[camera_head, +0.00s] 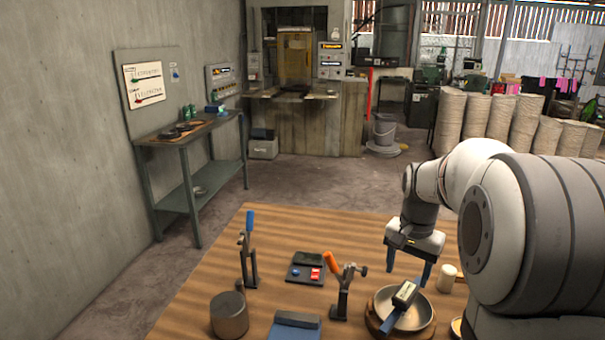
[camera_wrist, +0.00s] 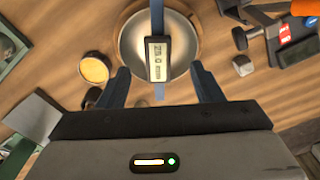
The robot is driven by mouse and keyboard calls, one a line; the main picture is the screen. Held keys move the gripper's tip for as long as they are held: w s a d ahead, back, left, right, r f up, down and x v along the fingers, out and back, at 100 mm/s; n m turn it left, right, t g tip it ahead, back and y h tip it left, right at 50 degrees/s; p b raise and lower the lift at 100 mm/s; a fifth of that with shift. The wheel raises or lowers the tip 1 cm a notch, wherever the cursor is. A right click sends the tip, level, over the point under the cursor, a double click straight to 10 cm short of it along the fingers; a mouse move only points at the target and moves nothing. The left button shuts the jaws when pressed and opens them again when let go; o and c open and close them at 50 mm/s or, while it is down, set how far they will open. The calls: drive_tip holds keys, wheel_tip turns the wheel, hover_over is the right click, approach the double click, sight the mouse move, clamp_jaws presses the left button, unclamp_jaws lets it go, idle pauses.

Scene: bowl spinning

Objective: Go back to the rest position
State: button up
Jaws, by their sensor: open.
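My gripper (camera_head: 408,268) hangs over the right side of the wooden table (camera_head: 200,293), with its two blue fingers apart and nothing between the tips that I can make out. In the wrist view its fingers (camera_wrist: 161,88) are spread wide. Below them a metal bowl (camera_head: 413,318) sits on a round wooden base (camera_head: 376,326). The bowl also shows in the wrist view (camera_wrist: 134,43). A gauge with a small display (camera_head: 404,294) lies across the bowl, and its blue bar shows in the wrist view (camera_wrist: 158,55). My gripper appears apart from bowl and gauge.
Two toggle clamps, one blue-handled (camera_head: 249,222) and one orange-handled (camera_head: 333,262), stand left of the bowl. A button box (camera_head: 302,272), a dark cylinder (camera_head: 230,318) and a blue block (camera_head: 294,322) share the table. A pale cylinder (camera_head: 447,278) stands beside my arm.

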drive_tip(key=s+a+n+t, duration=0.1)
drive_tip(key=s+a+n, duration=0.3)
drive_tip(key=s, duration=0.5)
drive_tip(key=s+a+f+n+t, duration=0.1)
drive_tip(key=s+a+n, duration=0.3)
drive_tip(key=s+a, duration=0.4)
drive_tip(key=shift+s+a, duration=0.3)
drive_tip(key=shift+s, duration=0.25)
